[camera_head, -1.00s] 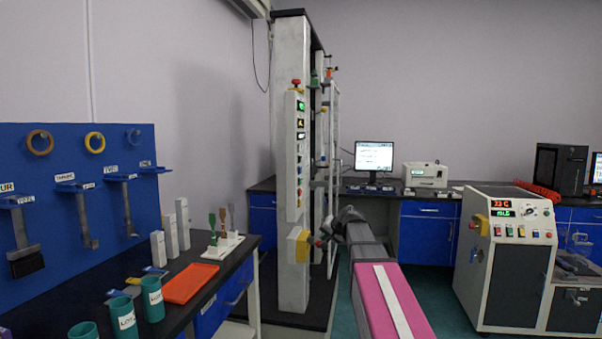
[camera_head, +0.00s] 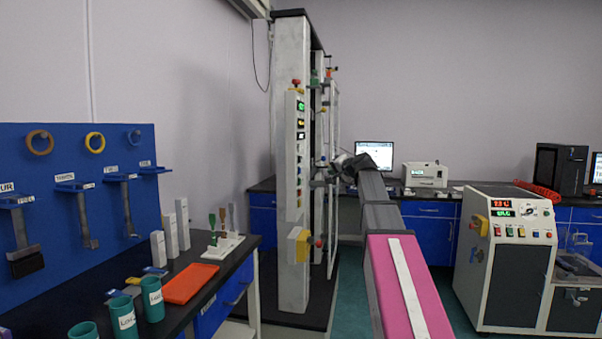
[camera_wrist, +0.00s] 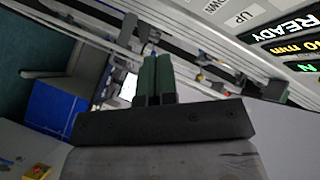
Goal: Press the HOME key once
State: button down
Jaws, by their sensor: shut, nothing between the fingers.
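The HOME key cannot be picked out. The control panel (camera_head: 292,214) is a narrow pale strip on the front of the tall test frame, with small displays and coloured keys too small to read. In the wrist view, part of the panel (camera_wrist: 226,38) fills the upper right. The UP key (camera_wrist: 240,17) and a display reading READY (camera_wrist: 296,30) show there, with DOWN partly cut off. My gripper (camera_wrist: 156,60) has its two dark green fingers together and empty, left of the panel in that view and apart from it. In the head view, my gripper's fingers are not clear.
The tall test frame (camera_head: 290,50) has rails and fixtures beside my arm. A yellow box with a red knob (camera_head: 300,245) sticks out below the panel. A bench with an orange tray (camera_head: 190,283) stands left. A cabinet machine (camera_head: 505,270) stands right, with open floor before it.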

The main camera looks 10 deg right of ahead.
aim_at(300, 171)
jog(key=w+a, duration=0.2)
jog(key=a, duration=0.6)
jog(key=shift+w+a, duration=0.2)
jog(key=shift+w, duration=0.15)
jog(key=shift+a, duration=0.1)
dwell(1.8)
jog(key=shift+w+a, duration=0.15)
jog(key=shift+a, duration=0.15)
